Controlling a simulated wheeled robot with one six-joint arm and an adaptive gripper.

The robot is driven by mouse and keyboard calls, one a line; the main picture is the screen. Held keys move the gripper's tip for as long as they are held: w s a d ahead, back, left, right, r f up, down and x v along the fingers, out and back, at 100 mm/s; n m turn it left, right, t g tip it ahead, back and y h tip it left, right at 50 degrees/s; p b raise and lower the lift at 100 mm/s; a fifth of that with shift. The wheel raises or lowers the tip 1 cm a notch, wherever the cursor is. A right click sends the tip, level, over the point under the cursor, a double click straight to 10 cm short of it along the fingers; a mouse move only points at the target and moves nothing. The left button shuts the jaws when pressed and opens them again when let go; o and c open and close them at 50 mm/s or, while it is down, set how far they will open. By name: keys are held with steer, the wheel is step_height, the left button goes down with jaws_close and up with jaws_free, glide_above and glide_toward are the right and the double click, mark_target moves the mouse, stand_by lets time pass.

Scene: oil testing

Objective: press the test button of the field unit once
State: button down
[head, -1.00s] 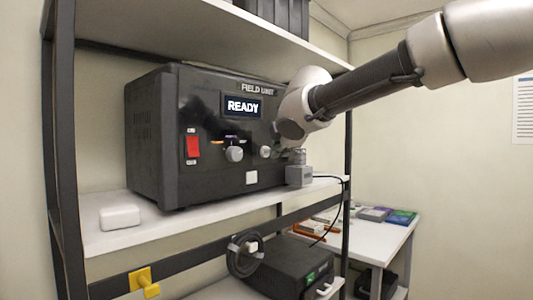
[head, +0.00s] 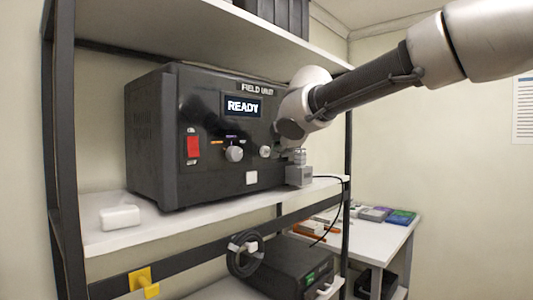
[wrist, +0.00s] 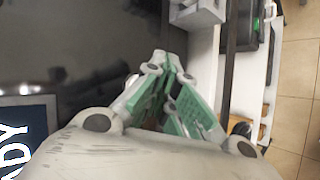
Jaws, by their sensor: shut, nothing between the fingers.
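The field unit (head: 165,135) is a dark box on the upper shelf, its display (head: 242,106) reading READY. Part of the display (wrist: 28,125) shows in the wrist view. Its front carries a red rocker switch (head: 193,147), a central knob (head: 234,153), a smaller round silver control (head: 265,151) and a white square (head: 251,177). I cannot read which is the test button. My gripper (wrist: 165,62) is shut and empty, its green-padded fingers together before the dark front. In the head view it is beside the front's right part, largely hidden by my wrist; contact cannot be told.
A small grey block (head: 299,176) stands on the shelf under my wrist, at the unit's right corner. A white box (head: 120,217) lies at the shelf's left. A rack post (head: 349,145) rises at right. A dark unit (head: 287,269) sits below.

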steer(key=shift+w+a, duration=0.1)
steer(key=shift+w+a, duration=0.15)
steer(key=shift+a, duration=0.1)
steer(key=shift+w+a, duration=0.3)
steer(key=shift+a, duration=0.05)
stand_by(0.8)
steer(key=shift+s+d, duration=0.1)
stand_by(0.3)
steer(key=shift+s+d, duration=0.45)
steer(key=shift+d, duration=0.15)
steer(key=s+d, duration=0.1)
steer(key=d, duration=0.1)
steer(key=s+d, duration=0.2)
stand_by(0.3)
stand_by(0.5)
